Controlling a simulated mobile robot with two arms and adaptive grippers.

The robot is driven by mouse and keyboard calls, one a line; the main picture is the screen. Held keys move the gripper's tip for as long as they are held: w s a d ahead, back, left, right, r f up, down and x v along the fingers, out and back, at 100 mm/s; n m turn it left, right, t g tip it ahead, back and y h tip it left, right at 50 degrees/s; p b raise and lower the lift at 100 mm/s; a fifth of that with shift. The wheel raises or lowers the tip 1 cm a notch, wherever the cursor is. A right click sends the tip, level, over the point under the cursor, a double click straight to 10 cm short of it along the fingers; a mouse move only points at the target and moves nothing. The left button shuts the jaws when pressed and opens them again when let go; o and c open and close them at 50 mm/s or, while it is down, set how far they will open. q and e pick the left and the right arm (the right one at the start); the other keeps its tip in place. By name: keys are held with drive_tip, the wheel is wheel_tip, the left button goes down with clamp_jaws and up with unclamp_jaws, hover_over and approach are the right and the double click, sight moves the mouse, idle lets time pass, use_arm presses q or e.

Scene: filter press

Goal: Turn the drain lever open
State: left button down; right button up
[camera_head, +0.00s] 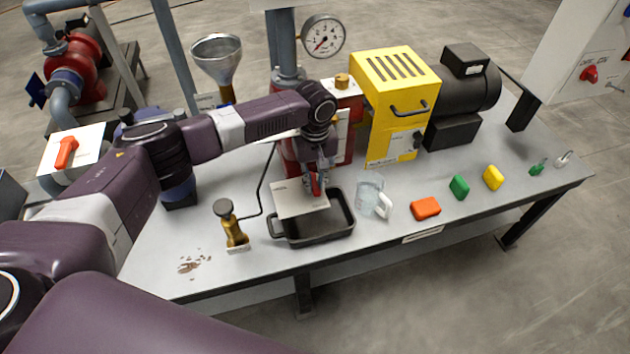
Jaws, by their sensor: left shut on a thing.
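The drain lever (316,185) shows as a small red piece at the low front of the red press, above the tray. My left gripper (318,183) reaches down to it from above and is shut on it. The fingers hide most of the lever, so its exact angle cannot be told. A black drip tray (330,232) stands below, with a pale plate (300,199) over its left back part. My right gripper is not in view.
A glass mug (370,195) stands right of the tray. A brass device (232,226) with a cable stands left. A yellow guard (398,95) and black motor (468,92) are behind.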

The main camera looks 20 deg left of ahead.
use_arm(q)
drive_tip(key=shift+s+r+p, duration=0.1)
drive_tip(key=shift+r+p, duration=0.05)
drive_tip(key=shift+p, duration=0.4)
drive_tip(key=shift+w+a+m+p, duration=0.2)
drive_tip(key=shift+a+m+p, duration=0.75)
drive_tip(key=shift+m, duration=2.05)
drive_tip(key=shift+w+a+m+p, duration=0.2)
drive_tip(key=shift+a+m+p, duration=0.8)
drive_tip(key=shift+m, duration=2)
drive_tip(key=shift+w+a+m+p, duration=0.2)
drive_tip(key=shift+a+m+p, duration=0.75)
drive_tip(key=shift+m, duration=2.05)
drive_tip(key=shift+d+p, duration=0.3)
drive_tip(key=c, duration=1.8)
unclamp_jaws()
drive_tip(key=shift+c, duration=0.2)
